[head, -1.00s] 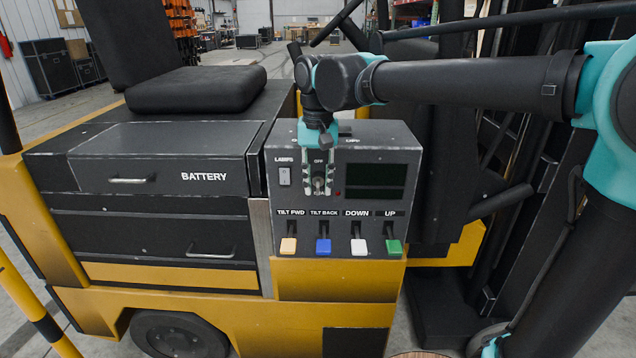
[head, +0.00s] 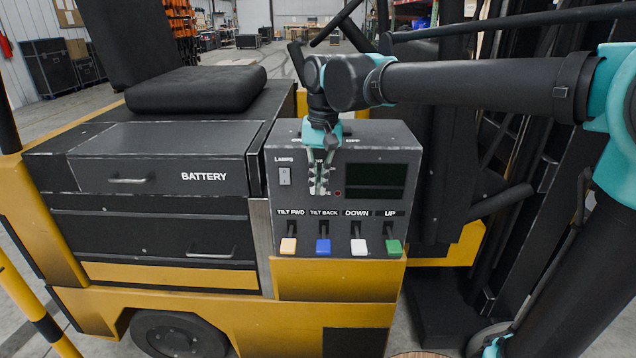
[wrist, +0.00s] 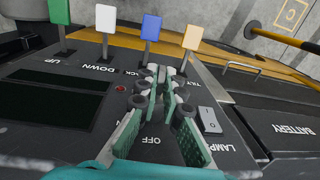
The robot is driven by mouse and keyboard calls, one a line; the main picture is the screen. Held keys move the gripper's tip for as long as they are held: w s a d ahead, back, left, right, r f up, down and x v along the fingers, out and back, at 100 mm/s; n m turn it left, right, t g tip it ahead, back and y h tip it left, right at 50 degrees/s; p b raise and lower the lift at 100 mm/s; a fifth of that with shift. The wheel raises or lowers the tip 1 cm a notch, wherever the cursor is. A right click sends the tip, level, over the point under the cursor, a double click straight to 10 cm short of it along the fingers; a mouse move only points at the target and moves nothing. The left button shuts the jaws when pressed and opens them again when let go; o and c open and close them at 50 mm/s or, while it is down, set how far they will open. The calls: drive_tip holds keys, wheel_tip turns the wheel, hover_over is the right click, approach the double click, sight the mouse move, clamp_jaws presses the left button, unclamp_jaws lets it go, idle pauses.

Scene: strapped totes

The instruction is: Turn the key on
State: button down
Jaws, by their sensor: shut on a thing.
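The black control panel (head: 372,148) with the key switch stands on the yellow forklift. My gripper (head: 320,188) points down in front of the panel, between the lamps switch and the dark display. In the wrist view my gripper (wrist: 163,85) has its two green-padded fingers close together over the switch area, shut on the key. The key itself is mostly hidden between the fingers, so its angle cannot be told. The OFF label (wrist: 150,140) shows between the fingers in the wrist view.
The white lamps switch (head: 285,176) is just left of my gripper; the display (head: 375,181) is to its right. The battery drawer (head: 160,160) is at the left.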

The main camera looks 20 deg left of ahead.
drive_tip(key=y, duration=0.3)
drive_tip(key=g+y, duration=0.1)
drive_tip(key=y, duration=0.3)
drive_tip(key=d+g+y, duration=0.1)
drive_tip(key=y, duration=0.2)
drive_tip(key=shift+w+d+f+y, duration=0.1)
drive_tip(key=shift+w+f+y, duration=0.05)
drive_tip(key=shift+f+y, duration=0.2)
drive_tip(key=shift+g, duration=0.4)
drive_tip(key=c, duration=1.7)
unclamp_jaws()
drive_tip(key=shift+d, duration=0.1)
drive_tip(key=v, duration=1.1)
drive_tip(key=shift+d+r, duration=0.1)
drive_tip(key=shift+d, duration=0.3)
